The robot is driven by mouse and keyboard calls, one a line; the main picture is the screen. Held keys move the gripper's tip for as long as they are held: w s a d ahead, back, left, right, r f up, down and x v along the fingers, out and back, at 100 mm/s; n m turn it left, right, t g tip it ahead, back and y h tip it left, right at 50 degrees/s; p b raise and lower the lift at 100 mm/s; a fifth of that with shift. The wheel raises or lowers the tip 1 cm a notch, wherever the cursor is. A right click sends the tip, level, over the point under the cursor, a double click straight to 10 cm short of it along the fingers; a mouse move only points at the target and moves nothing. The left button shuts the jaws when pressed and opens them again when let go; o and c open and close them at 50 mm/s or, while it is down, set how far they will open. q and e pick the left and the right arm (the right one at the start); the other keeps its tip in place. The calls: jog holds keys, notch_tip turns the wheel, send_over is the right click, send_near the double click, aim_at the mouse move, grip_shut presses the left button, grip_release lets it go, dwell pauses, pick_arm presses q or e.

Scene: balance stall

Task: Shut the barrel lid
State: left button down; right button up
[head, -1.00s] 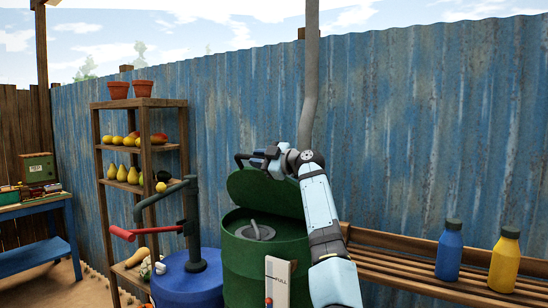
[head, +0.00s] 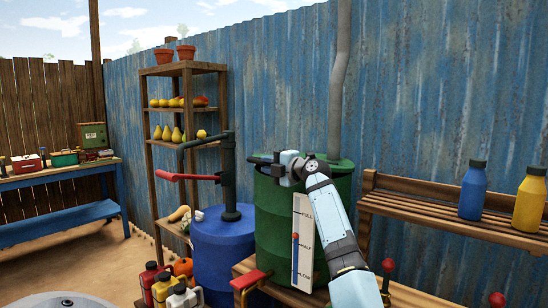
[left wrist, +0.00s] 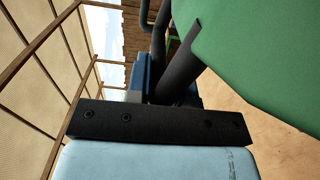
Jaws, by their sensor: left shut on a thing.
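The green barrel (head: 272,215) stands at the centre of the head view, with a level gauge on its front. Its green lid (head: 338,163) lies down at the barrel's top, and the opening no longer shows. My arm covers much of the lid, so I cannot tell whether its rim is fully seated. My left gripper (head: 264,164) is at the lid's left front edge, shut on the dark lid handle. In the left wrist view, the green lid (left wrist: 265,50) fills the upper right, close to the gripper. My right gripper is not in view.
A blue barrel (head: 222,255) with a hand pump stands left of the green one. Several small jugs (head: 165,288) stand in front. A slatted bench (head: 430,210) with a blue and a yellow bottle is at the right. A corrugated wall (head: 420,90) closes the back.

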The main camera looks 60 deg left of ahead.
pick_arm(q)
notch_tip(320, 180, down, 5)
jog(key=shift+s+f+n+b, duration=0.1)
jog(key=shift+n+b, duration=1)
jog(key=shift+b, duration=0.15)
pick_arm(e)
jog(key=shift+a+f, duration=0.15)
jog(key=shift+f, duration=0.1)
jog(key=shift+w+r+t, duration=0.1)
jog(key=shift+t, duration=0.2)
pick_arm(q)
jog(key=c, duration=1.2)
grip_release()
jog(key=shift+o, duration=0.6)
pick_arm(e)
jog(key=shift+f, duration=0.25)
pick_arm(q)
jog(key=shift+d, duration=0.1)
